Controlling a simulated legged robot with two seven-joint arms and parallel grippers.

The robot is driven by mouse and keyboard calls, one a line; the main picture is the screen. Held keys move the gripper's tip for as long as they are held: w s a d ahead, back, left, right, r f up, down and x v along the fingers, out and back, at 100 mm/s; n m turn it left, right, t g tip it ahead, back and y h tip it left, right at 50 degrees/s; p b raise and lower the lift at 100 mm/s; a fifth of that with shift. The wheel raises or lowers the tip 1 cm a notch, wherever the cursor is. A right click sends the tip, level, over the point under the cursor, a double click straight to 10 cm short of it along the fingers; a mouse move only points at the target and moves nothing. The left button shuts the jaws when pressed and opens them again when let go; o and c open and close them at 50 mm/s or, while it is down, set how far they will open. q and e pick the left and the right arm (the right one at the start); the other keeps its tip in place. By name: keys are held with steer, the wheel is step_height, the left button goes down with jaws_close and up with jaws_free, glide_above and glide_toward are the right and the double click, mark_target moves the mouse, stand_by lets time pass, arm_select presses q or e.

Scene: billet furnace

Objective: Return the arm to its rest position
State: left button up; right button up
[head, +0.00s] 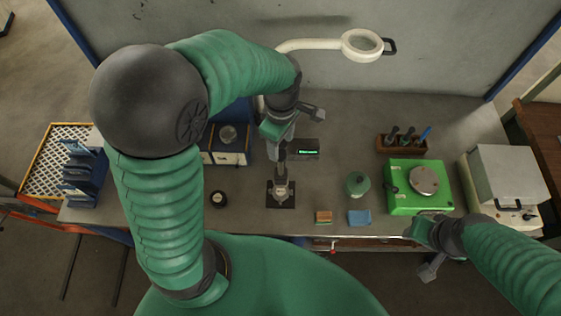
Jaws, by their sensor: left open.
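My left arm, in green ribbed sleeving, arches over the left side of the bench. Its gripper (294,124) is open and hangs above the middle of the bench, near a small dark box with a green lit display (303,149). A small upright instrument on a dark base (281,193) stands just below the gripper in the picture; I cannot tell whether they touch. I see nothing held in the jaws. My right gripper (425,250) is at the bench's front edge on the right, with its fingers apart and nothing seen between them.
The bench (330,205) also carries a blue-and-white device (228,145), blue racks (84,175), a green round-topped unit (421,183), a white lidded box (508,175), a tool holder (403,145) and sponges (359,217). A ring magnifier (362,45) extends over the back.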

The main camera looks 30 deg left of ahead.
arm_select(q)
step_height(320, 180, up, 2)
steer(key=shift+p, duration=0.65)
steer(key=shift+f, duration=0.1)
arm_select(e)
steer(key=shift+v, duration=0.85)
steer(key=shift+w, duration=0.25)
arm_select(q)
steer(key=shift+s+f+m, duration=0.2)
steer(key=shift+s+m, duration=0.2)
steer(key=shift+m, duration=0.8)
steer(key=s+f+m+t+b, duration=0.2)
steer(key=s+f+m+t, duration=0.3)
steer(key=m, duration=1)
step_height(320, 180, down, 17)
steer(key=g+b, duration=0.2)
steer(key=b, duration=1.5)
steer(key=shift+s+d+r+b, duration=0.15)
steer(key=shift+s+b, duration=0.15)
steer(key=shift+b, duration=0.1)
arm_select(e)
steer(key=s+x, duration=0.2)
steer(key=x, duration=0.7)
steer(key=s+f+x, duration=0.1)
steer(key=s+x, duration=0.1)
steer(key=x, duration=0.8)
steer(key=shift+s, duration=0.2)
